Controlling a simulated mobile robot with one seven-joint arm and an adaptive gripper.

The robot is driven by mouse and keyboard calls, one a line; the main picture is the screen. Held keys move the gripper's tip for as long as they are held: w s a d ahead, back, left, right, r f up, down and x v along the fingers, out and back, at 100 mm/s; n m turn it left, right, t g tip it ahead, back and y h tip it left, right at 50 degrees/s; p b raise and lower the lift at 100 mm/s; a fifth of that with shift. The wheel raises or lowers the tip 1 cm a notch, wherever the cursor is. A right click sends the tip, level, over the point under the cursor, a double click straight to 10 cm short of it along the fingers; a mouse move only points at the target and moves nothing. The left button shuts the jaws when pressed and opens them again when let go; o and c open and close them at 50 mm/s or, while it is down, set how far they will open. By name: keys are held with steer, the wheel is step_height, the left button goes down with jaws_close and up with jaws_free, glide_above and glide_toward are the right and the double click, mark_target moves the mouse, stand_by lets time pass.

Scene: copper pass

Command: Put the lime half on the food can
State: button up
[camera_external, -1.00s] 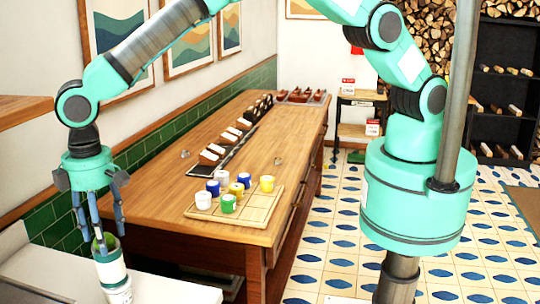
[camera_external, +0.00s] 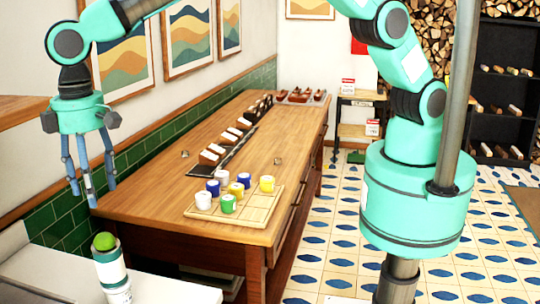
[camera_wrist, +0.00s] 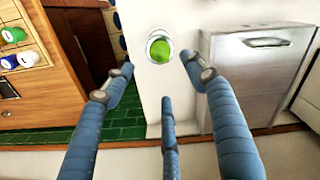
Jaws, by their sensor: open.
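The green lime half (camera_external: 104,241) sits on top of the food can (camera_external: 110,266), a white can with a green band, at the lower left. The can stands upright on the white counter. In the wrist view the lime half (camera_wrist: 166,50) shows from above inside the can's rim. My gripper (camera_external: 87,195) is open and empty, above the can and apart from it; its fingers (camera_wrist: 167,95) are spread in the wrist view.
The white counter (camera_external: 165,288) lies at the lower left against the green-tiled wall. A wooden table (camera_external: 240,160) holds a tray (camera_external: 262,205) with several coloured jars. A grey metal box (camera_wrist: 258,75) stands right of the can in the wrist view.

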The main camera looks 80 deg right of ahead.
steer(key=shift+r, duration=0.45)
stand_by(0.6)
steer(key=s+d+r+m+t, duration=0.1)
steer(key=s+d+r, duration=0.2)
steer(key=d+r, duration=0.65)
steer(key=s+d+r+m+t+y, duration=0.15)
steer(key=d+r, duration=0.45)
steer(key=d, duration=0.6)
steer(key=s+d+r+m+h, duration=0.1)
steer(key=s+d+r, duration=0.2)
steer(key=d+r, duration=0.6)
steer(key=s+d+r+m+t, duration=0.2)
steer(key=s+d, duration=1.2)
steer(key=d, duration=0.4)
steer(key=s+d+f, duration=0.2)
steer(key=s+d, duration=0.2)
steer(key=s, duration=0.4)
steer(key=s+d+f+m+t, duration=0.1)
steer(key=s+d+f, duration=0.2)
steer(key=s, duration=0.4)
steer(key=shift+s+d, duration=0.35)
steer(key=shift+d, duration=0.45)
